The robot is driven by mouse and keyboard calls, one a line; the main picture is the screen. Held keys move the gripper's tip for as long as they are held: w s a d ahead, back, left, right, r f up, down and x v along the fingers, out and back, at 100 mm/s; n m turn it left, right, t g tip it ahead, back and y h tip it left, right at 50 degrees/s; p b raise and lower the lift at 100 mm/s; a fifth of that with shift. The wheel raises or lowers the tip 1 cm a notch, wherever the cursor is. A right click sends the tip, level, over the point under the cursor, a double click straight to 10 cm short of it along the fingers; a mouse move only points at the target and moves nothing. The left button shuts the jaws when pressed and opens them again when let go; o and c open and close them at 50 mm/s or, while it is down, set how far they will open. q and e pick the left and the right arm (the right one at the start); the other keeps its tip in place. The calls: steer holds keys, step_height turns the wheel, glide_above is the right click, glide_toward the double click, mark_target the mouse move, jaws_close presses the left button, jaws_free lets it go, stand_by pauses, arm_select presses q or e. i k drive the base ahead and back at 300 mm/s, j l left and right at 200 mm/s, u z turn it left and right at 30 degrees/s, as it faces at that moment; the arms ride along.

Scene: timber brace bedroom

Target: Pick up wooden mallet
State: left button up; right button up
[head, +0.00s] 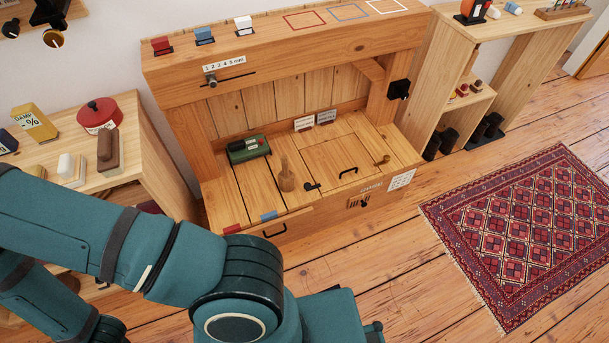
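A light wooden piece that looks like the mallet (287,176) stands on the plank top of the timber bench in the head view. Its thin part points up and its thicker part is at the bottom. Nothing is touching it from above. My teal arm crosses the lower left of the view, in front of and below the bench. Neither gripper's fingers show.
The timber bench (235,200) has a green box (248,148), a hatch with a black handle (348,171) and small dark fittings on it. A patterned rug (525,230) lies on open floor at right.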

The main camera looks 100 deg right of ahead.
mark_target(287, 178)
steer(key=z, duration=0.9)
steer(key=j+z, duration=0.1)
steer(key=z, duration=0.8)
steer(key=k+z, duration=0.1)
steer(key=z, duration=1.25)
